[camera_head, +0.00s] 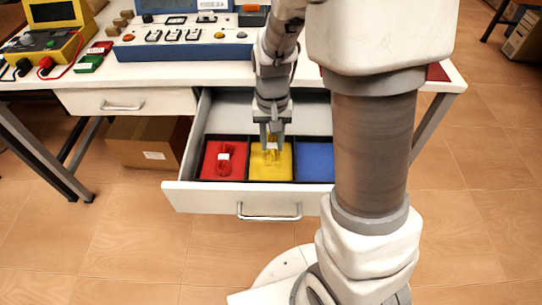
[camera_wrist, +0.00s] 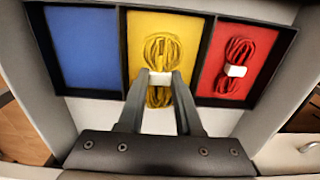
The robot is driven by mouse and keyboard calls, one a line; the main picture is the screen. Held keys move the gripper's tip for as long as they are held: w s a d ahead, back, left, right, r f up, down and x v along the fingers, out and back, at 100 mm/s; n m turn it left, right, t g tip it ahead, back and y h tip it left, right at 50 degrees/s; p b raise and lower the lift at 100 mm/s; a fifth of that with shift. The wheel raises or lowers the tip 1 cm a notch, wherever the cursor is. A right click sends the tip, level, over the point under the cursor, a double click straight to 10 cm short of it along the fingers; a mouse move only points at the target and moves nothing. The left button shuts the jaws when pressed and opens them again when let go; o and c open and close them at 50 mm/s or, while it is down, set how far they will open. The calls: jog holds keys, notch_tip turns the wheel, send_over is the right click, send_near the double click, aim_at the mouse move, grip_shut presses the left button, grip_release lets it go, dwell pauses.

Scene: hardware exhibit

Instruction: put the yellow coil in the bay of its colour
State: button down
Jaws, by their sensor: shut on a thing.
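The yellow coil (camera_wrist: 159,48) is a looped cord with a white band around its middle. My gripper (camera_wrist: 162,77) is shut on it at the band. In the head view my gripper (camera_head: 271,143) points down into the open drawer, and the coil (camera_head: 271,157) shows over the yellow bay (camera_head: 258,172), the middle one. In the wrist view the coil's near end overlaps the front edge of the yellow bay (camera_wrist: 137,35). The coil seems raised; whether it touches the bay floor I cannot tell.
A red coil (camera_head: 224,160) lies in the red bay (camera_head: 209,167). The blue bay (camera_head: 313,162) looks empty. The open drawer (camera_head: 190,197) hangs from a white worktable (camera_head: 215,72) with instruments on top. A cardboard box (camera_head: 140,143) stands beneath.

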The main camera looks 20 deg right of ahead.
aim_at(271, 146)
jog(key=shift+s+a+f, duration=0.15)
jog(key=shift+a+f, duration=0.05)
jog(key=shift+f, duration=0.35)
jog(key=shift+f+b, duration=1)
jog(key=shift+f, duration=0.55)
jog(key=shift+f, duration=0.2)
jog(key=c, duration=0.6)
grip_release()
